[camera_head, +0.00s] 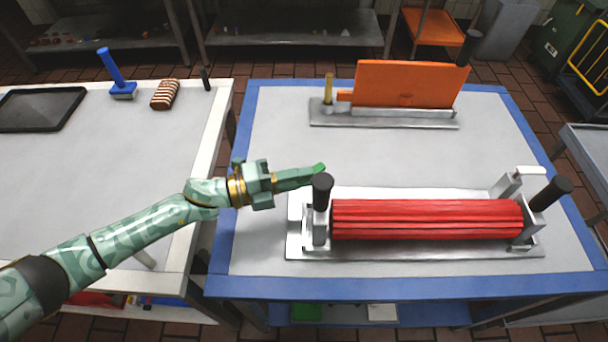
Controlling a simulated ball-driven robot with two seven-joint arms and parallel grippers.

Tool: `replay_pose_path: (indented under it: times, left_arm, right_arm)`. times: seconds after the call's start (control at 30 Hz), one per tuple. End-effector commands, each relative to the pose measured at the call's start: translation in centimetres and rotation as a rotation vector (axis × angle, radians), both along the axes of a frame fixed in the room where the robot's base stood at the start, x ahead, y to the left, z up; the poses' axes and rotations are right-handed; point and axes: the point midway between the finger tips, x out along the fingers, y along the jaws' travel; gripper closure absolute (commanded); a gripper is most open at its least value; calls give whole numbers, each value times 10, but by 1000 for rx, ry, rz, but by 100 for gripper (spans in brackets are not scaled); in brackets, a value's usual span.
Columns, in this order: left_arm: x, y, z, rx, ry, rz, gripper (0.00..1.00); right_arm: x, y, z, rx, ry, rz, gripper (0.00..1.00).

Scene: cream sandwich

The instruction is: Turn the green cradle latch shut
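The red ribbed roller (428,219) lies in a metal cradle (415,252) at the front of the blue-edged table. My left gripper (305,176) comes in from the left and reaches the cradle's left end, just left of and behind an upright black knob (321,192). A small bright green piece (319,167), perhaps the tip of the green latch, shows at the fingertips. I cannot tell whether the fingers touch it, and the rest of it is hidden. The fingers look close together from the side, but whether they are shut is unclear. My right gripper is out of view.
A white lever (526,172) and a black handle (551,193) stand at the cradle's right end. An orange plate device (408,84) stands at the back. The table between is clear. The left table holds a blue tool (113,75), a striped brown item (165,94) and a black tray (72,122).

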Motion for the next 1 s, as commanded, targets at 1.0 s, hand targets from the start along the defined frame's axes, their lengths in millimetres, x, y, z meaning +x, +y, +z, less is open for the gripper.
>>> replay_pose_path:
  times: [1.0]
  left_arm:
    - [-5, -19, 4, -4, 1, 228, 100]
  right_arm:
    - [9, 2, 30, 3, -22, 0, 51]
